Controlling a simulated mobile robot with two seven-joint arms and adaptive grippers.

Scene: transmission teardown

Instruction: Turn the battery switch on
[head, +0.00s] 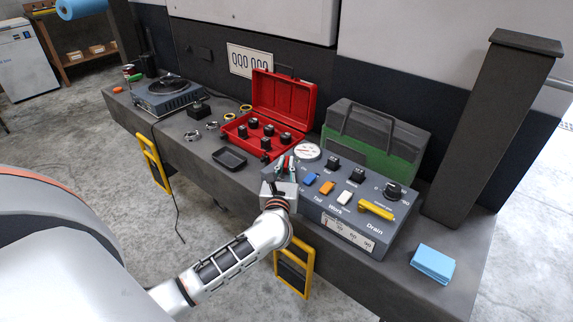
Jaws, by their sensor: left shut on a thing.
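A grey-blue control panel (330,218) sits on the dark bench. Its top carries a blue switch (311,179), an orange switch (327,188), a white switch (344,197), a yellow lever (376,210) and a black rotary knob (393,189). My left gripper (286,164) is at the panel's far left end, pointing away from me. It is shut on a small red part there, which seems to be the battery switch handle. The gripper hides most of this part, so its on or off position cannot be told. My right gripper is not in view.
An open red case (283,96) with black knobs stands behind my gripper. A black tray (229,157) lies left. Blue cloths (432,263) lie right, with bare bench around them.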

